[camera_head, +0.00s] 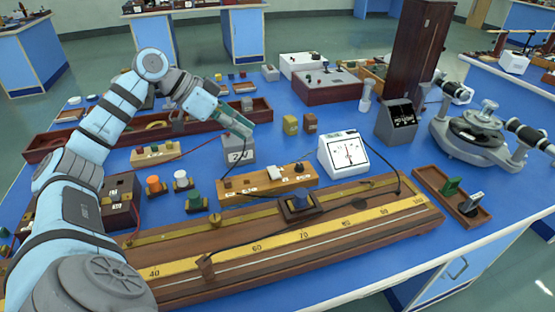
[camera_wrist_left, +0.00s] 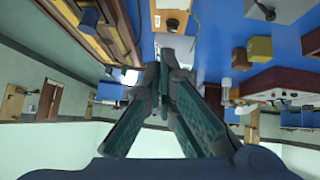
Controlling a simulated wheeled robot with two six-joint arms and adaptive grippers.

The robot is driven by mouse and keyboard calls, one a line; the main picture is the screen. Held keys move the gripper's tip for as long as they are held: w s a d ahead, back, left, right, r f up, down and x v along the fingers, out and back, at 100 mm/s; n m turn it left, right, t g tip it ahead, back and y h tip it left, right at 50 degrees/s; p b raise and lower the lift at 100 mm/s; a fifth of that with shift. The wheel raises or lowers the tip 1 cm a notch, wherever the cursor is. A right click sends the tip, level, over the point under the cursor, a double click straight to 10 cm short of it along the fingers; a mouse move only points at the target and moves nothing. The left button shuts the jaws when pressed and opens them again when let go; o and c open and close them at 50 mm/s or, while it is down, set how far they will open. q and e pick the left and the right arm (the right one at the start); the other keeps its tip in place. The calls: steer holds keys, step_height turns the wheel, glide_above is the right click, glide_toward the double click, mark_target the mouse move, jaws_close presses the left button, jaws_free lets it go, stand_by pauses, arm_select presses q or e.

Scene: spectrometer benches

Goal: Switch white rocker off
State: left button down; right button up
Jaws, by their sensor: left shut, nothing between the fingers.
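A small white rocker (camera_head: 275,173) sits on top of a long wooden switch block (camera_head: 237,194) near the middle of the blue bench. Its tilt is too small to tell. My left gripper (camera_head: 247,131) is shut and empty. It hangs up and to the left of the rocker in the head view, above the grey 2V box (camera_head: 239,151), apart from the switch block. In the left wrist view the shut fingers (camera_wrist_left: 165,70) point towards a wooden block (camera_wrist_left: 174,20) at the top edge. My right gripper is not in view.
A white-faced meter (camera_head: 343,154) stands right of the switch block. A long wooden board with a yellow scale (camera_head: 290,244) lies in front. Coloured terminals, including an orange one (camera_head: 155,186), stand to the left. Dark cables cross the bench. A dark wooden trough (camera_head: 90,138) lies behind the arm.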

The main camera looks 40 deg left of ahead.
arm_select(q)
glide_above(274, 174)
step_height(274, 174, down, 7)
steer(key=shift+w+f+b, duration=0.1)
steer(key=shift+f+b, duration=0.05)
steer(key=shift+b, duration=0.15)
step_height(274, 174, down, 3)
steer(key=shift+f+b, duration=0.1)
steer(key=shift+b, duration=0.5)
steer(key=shift+s+f, duration=0.2)
steer(key=shift+f, duration=0.15)
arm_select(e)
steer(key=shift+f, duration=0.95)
arm_select(q)
steer(key=shift+d, duration=0.1)
